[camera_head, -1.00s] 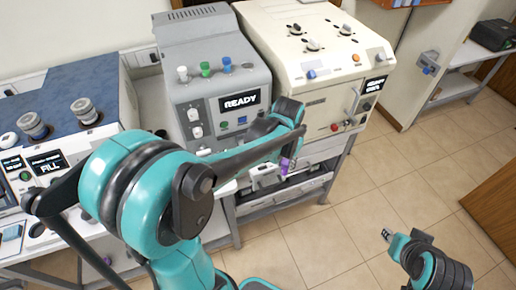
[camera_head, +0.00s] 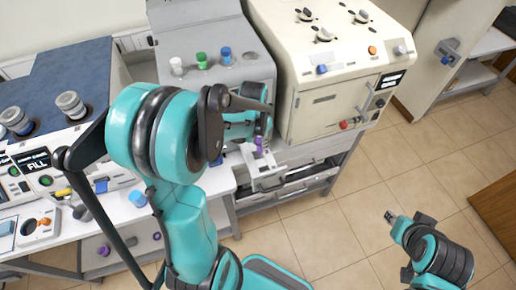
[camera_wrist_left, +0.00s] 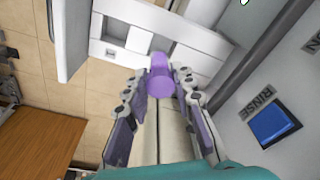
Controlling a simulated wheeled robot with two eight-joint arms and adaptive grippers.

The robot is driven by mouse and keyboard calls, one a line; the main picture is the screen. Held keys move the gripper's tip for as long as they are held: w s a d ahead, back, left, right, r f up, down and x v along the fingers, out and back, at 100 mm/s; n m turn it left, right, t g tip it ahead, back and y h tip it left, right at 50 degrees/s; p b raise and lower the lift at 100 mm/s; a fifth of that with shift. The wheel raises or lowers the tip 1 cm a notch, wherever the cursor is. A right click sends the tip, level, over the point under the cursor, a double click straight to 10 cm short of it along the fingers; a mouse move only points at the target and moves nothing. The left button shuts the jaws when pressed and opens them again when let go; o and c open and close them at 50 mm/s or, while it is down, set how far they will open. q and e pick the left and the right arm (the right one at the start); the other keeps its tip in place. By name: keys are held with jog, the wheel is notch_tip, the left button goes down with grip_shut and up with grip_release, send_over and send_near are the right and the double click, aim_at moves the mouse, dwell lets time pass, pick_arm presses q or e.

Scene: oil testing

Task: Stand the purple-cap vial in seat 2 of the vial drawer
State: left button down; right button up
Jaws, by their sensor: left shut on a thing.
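The purple-cap vial (camera_head: 259,146) is held in my left gripper (camera_head: 263,130) beside the front of the grey machine. In the left wrist view the purple cap (camera_wrist_left: 160,78) sits between the two fingertips of my left gripper (camera_wrist_left: 158,84). The rest of the vial is mostly hidden. The white vial drawer (camera_head: 262,170) is pulled out just below the vial in the head view. In the wrist view its white face (camera_wrist_left: 178,30) shows square openings beyond the vial; I cannot tell which is seat 2. My right gripper (camera_head: 391,216) is over the floor, far from the drawer.
The grey machine (camera_head: 215,105) carries white, green and blue caps on top. A cream machine (camera_head: 330,75) stands to its right. A blue RINSE button (camera_wrist_left: 275,123) is close on the right in the wrist view. Tiled floor at the right is free.

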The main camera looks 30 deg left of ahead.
aim_at(258, 148)
pick_arm(q)
jog(key=shift+s+a+f, duration=0.1)
jog(key=shift+a+f, duration=0.1)
jog(key=shift+a, duration=0.1)
jog(key=shift+f, duration=0.4)
notch_tip(258, 148, down, 3)
jog(key=shift+r+b, duration=0.2)
jog(key=shift+b, duration=0.2)
jog(key=shift+f, duration=0.3)
jog(key=shift+s, duration=0.1)
jog(key=c, duration=1.3)
grip_release()
jog(key=shift+f, duration=0.1)
